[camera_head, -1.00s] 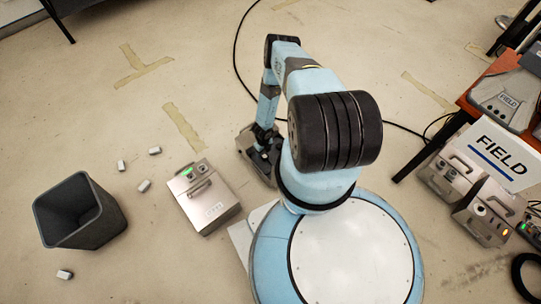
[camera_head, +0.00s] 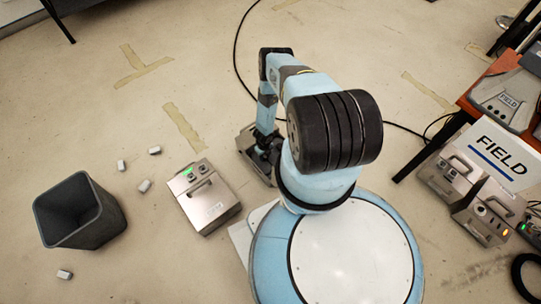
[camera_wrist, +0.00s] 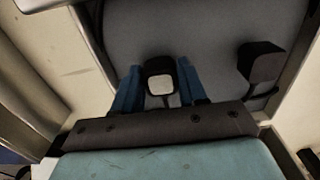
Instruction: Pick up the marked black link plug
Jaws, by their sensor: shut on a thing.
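My gripper (camera_wrist: 160,70) is shut on a black link plug (camera_wrist: 159,82) with a pale square on its face, in the wrist view. The blue fingers sit on either side of it. A second black plug (camera_wrist: 262,62) stands apart to the right, on the same grey panel (camera_wrist: 215,50). In the head view my gripper (camera_head: 267,150) is low over a metal box (camera_head: 246,141) beside my base; my arm hides much of that box, and the plugs cannot be made out there. I cannot tell whether the held plug is still seated.
A metal box with a green light (camera_head: 203,197) stands just left. A dark bin (camera_head: 110,214) and several small pale blocks (camera_head: 145,185) lie further left. Metal boxes (camera_head: 449,172) and an orange table (camera_head: 470,104) are at right. A black cable (camera_head: 235,55) crosses the floor.

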